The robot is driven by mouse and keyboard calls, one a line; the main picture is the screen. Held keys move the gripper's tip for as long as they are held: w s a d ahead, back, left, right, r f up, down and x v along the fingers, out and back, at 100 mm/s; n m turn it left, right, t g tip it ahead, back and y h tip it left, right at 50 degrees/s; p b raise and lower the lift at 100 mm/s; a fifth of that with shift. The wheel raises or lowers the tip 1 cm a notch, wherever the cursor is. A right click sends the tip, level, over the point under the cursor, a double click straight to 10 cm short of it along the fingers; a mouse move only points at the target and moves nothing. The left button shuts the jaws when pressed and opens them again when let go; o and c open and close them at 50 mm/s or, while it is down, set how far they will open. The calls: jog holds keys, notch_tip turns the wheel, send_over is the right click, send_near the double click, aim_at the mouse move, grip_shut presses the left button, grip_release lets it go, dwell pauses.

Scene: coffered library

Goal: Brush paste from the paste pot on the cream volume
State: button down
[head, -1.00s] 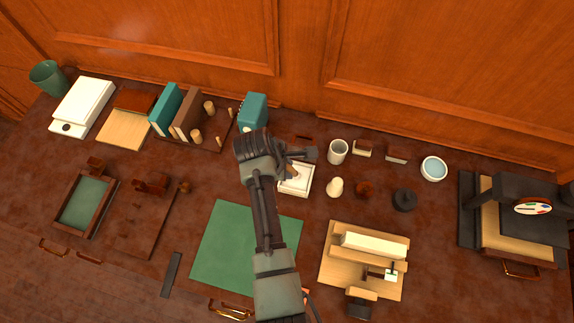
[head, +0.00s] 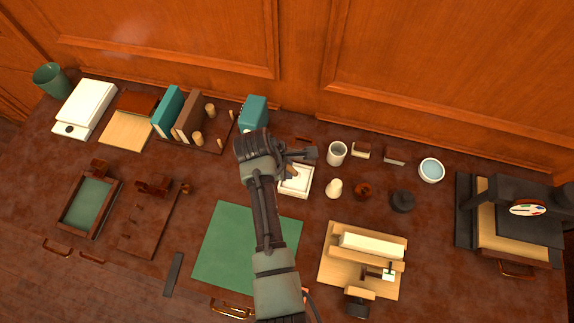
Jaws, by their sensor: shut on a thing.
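The cream volume (head: 372,246) is held lengthwise in a light wooden press at the lower right. My gripper (head: 300,158) is over a square white dish (head: 304,187), near the middle of the worktop. It is shut on a small brown thing (head: 292,170) that looks like a brush handle; its lower end is at the dish and my wrist hides part of it. A white cup (head: 337,153) stands right of my gripper and a white bowl with pale blue contents (head: 431,169) farther right. I cannot tell for certain which vessel is the paste pot.
A cream knob-shaped piece (head: 334,188), a brown piece (head: 363,191) and a dark weight (head: 402,201) stand between the dish and a black press (head: 512,210). A green mat (head: 220,250) lies bare under my arm. Teal and brown books (head: 188,115) stand back left.

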jog(key=shift+r+p, duration=2.6)
jog(key=shift+r, duration=0.25)
jog(key=shift+f, duration=0.1)
